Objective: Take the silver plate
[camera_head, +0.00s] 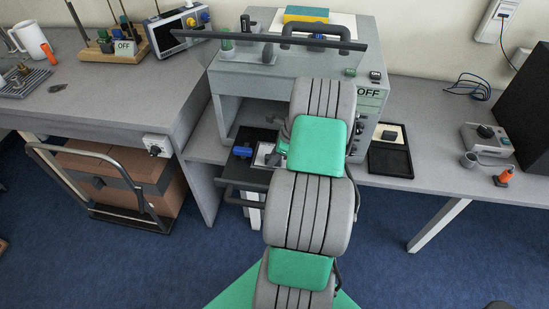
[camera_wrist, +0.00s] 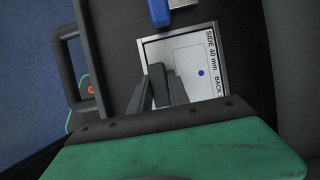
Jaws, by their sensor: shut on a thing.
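The silver plate (camera_wrist: 208,52) is a square with a bright metal rim and a pale printed face reading "SIDE 40 mm" and "BACK". It lies in or just over a black drawer (camera_wrist: 115,35) in the wrist view. My gripper (camera_wrist: 158,76) is shut on the plate, with its dark fingers at the plate's near left part. The fingers hide that part, so the exact contact is not clear. In the head view the plate (camera_head: 263,154) shows only partly beside my arm, which hides the gripper.
A blue clamp or knob (camera_wrist: 160,12) sits right by the plate's far edge. The drawer's handle (camera_wrist: 66,60) sticks out at the left. The grey test box (camera_head: 232,85) stands above the drawer. A black tray (camera_head: 391,160) lies on the table to the right.

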